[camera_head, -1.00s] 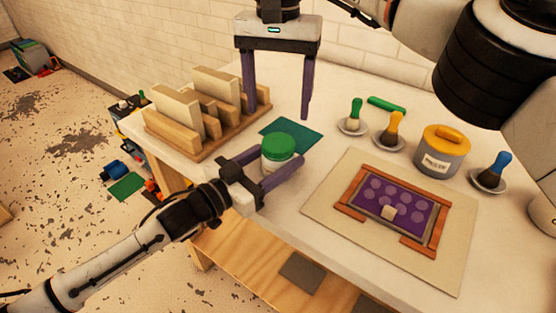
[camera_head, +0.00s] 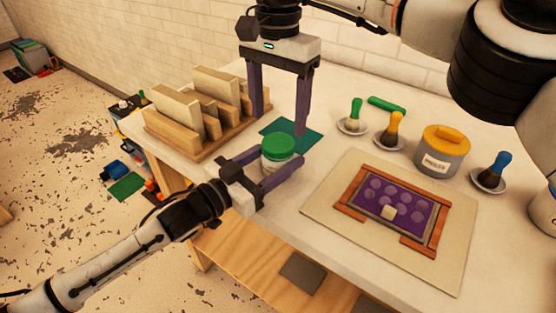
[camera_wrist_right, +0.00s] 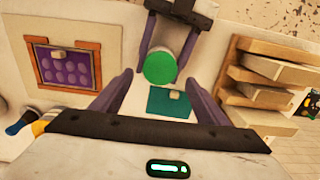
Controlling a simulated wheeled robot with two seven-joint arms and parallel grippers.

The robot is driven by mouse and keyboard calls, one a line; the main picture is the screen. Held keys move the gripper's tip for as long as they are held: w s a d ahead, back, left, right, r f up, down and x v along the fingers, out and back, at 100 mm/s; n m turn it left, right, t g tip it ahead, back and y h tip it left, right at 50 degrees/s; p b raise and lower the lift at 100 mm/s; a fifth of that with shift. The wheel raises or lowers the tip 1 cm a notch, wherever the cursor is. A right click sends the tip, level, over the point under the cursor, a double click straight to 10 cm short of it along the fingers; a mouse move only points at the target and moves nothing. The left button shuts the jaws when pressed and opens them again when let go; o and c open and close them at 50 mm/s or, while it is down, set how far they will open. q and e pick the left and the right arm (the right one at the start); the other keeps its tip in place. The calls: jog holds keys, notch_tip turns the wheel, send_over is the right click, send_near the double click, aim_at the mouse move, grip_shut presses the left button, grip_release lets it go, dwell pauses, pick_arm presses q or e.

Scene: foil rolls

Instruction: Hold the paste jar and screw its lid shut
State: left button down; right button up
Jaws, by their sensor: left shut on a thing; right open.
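The paste jar (camera_head: 276,163) is pale with a green lid (camera_head: 278,147) on top, upright near the table's front edge. My left gripper (camera_head: 281,169) is shut on the jar's body, one finger on each side. My right gripper (camera_head: 280,126) is open and empty, pointing down, above and behind the jar, over the green mat (camera_head: 307,142). In the right wrist view the green lid (camera_wrist_right: 160,67) shows beyond the gap between my open right fingers (camera_wrist_right: 158,84), with my left fingers around the jar. Whether the lid sits tight cannot be seen.
A wooden rack with boards (camera_head: 203,112) stands left of my right gripper. A purple framed screen (camera_head: 397,205) lies on a board at the right. Brushes on dishes (camera_head: 393,133) and a yellow-lidded tub (camera_head: 441,151) stand behind it.

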aim_at(278, 142)
jog(key=shift+f, duration=2.8)
jog(key=shift+c, duration=0.3)
